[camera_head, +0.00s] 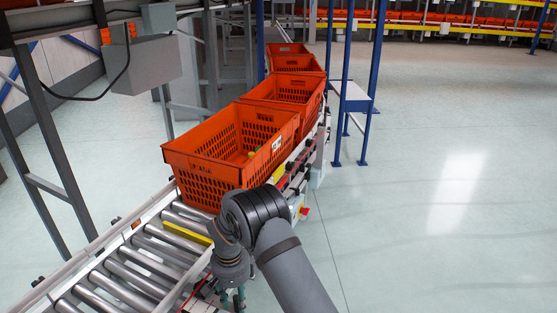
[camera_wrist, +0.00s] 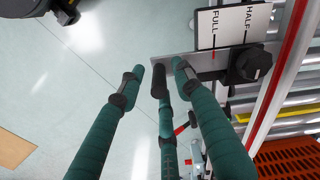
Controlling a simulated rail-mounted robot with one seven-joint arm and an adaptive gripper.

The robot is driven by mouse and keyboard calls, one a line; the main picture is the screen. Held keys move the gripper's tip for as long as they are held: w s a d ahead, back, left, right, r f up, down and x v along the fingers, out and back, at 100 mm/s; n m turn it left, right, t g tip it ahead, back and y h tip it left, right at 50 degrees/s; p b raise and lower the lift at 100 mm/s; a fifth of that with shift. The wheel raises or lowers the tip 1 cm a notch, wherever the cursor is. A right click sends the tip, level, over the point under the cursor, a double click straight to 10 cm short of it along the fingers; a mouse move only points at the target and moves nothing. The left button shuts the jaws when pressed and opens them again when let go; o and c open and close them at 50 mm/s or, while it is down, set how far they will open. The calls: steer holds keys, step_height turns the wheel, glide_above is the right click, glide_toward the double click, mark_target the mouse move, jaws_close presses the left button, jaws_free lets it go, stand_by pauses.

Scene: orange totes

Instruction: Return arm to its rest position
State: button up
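My arm reaches in from the bottom of the head view, bent at a dark joint beside the conveyor. My gripper (camera_head: 236,300) hangs at the bottom edge of that view, partly cut off, by the conveyor's right side. In the wrist view my gripper (camera_wrist: 158,74) shows three green fingers with dark tips, spread apart with nothing between them. Floor and a metal bracket lie beyond the tips. The nearest orange tote (camera_head: 205,168) stands on the conveyor beyond my arm, with a small yellow item inside. A tote corner (camera_wrist: 290,158) also shows at lower right in the wrist view.
The roller conveyor (camera_head: 130,272) has bare rollers at near left. Several more orange totes (camera_head: 285,88) line up behind. A FULL/HALF sign (camera_wrist: 232,27) and black knob (camera_wrist: 250,64) sit close to my fingertips. Blue posts (camera_head: 374,80) stand right; the floor (camera_head: 440,220) is clear.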

steer(key=shift+w+a, duration=0.45)
steer(key=shift+a, duration=0.15)
steer(key=shift+s, duration=0.1)
